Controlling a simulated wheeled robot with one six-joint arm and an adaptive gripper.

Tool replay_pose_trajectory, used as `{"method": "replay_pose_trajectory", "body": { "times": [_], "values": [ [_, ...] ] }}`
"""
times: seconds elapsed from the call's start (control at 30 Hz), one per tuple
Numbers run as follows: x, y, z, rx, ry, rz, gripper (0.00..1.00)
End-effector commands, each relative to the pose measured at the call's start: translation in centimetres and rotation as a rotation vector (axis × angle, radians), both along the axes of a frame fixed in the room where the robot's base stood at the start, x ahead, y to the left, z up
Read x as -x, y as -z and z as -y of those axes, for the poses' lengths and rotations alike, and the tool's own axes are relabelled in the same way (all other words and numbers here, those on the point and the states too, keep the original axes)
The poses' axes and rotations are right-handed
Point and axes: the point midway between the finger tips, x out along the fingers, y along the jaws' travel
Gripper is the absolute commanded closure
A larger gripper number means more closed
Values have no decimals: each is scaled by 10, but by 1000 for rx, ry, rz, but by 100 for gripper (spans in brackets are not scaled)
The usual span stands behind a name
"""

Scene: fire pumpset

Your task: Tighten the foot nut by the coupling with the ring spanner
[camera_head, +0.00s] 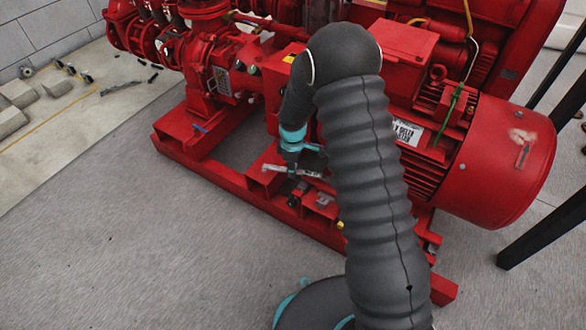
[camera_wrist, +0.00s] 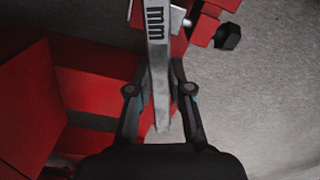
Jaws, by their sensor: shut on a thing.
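My gripper (camera_head: 292,165) is above the red base frame, near the middle of the pumpset. It is shut on the grey ring spanner (camera_head: 273,168), which it holds roughly level. In the wrist view the spanner (camera_wrist: 158,48), stamped "mm", runs between my fingers (camera_wrist: 160,85) and up past the top edge, so its far end is hidden there. A black hex nut or bolt head (camera_wrist: 228,37) shows at the upper right of the wrist view, apart from the spanner. I cannot tell whether it is the foot nut. The coupling is not clear behind my arm.
The red motor (camera_head: 505,160) stands to the right and the red pump (camera_head: 215,75) to the left on the base frame (camera_head: 235,185). Dark posts (camera_head: 545,230) stand at the far right. Loose parts (camera_head: 55,85) lie at the upper left.

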Motion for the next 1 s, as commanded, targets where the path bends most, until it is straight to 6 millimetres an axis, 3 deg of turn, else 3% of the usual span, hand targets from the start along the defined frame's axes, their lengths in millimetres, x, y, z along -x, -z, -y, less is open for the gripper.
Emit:
{"method": "replay_pose_trajectory", "body": {
  "times": [1.0],
  "values": [
    [0, -37, 0, -1, 1, 1, 100]
  ]
}}
